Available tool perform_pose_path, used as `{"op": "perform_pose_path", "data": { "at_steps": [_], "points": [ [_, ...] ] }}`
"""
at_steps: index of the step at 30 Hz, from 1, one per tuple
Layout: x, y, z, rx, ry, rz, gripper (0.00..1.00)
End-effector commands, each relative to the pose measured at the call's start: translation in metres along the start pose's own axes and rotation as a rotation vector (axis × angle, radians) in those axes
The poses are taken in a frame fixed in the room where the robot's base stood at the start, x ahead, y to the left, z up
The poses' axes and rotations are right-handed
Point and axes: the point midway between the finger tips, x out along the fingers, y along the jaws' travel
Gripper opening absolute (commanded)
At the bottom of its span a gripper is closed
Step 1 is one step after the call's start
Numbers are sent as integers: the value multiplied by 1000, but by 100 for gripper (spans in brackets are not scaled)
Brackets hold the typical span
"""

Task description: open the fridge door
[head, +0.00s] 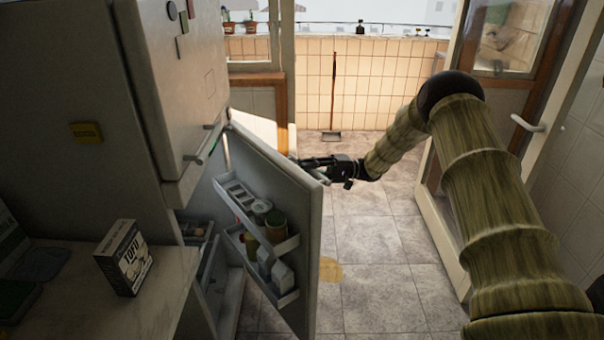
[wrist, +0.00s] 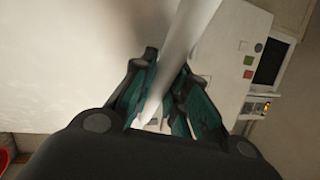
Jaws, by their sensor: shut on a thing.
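The fridge door (head: 310,230) stands swung open in the head view, with its inner shelves of jars and cartons facing me. The fridge body (head: 170,80) is at the left, with an upper door that is shut. My gripper (head: 318,165) is at the outer side of the open door, near its top edge. In the wrist view my gripper (wrist: 165,100) has its teal fingers closed around the pale bar of the door handle (wrist: 180,55). The door hides part of the handle and the fingertips in the head view.
A tofu box (head: 124,257) stands on the counter (head: 120,310) at the lower left. A glazed balcony door (head: 440,215) stands open at the right. The tiled floor (head: 380,275) between it and the fridge door is clear.

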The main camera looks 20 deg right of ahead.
Motion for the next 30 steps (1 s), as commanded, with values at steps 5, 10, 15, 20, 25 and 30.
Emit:
{"op": "perform_pose_path", "data": {
  "at_steps": [5,10,15,20,25,30],
  "points": [
    [-2,1,-1,3,-4,2,0],
    [-2,1,-1,3,-4,2,0],
    [-2,1,-1,2,-4,1,21],
    [-2,0,-1,2,-5,1,38],
    [-2,0,-1,1,-5,0,38],
    [-6,0,-1,1,-4,1,38]
  ]
}}
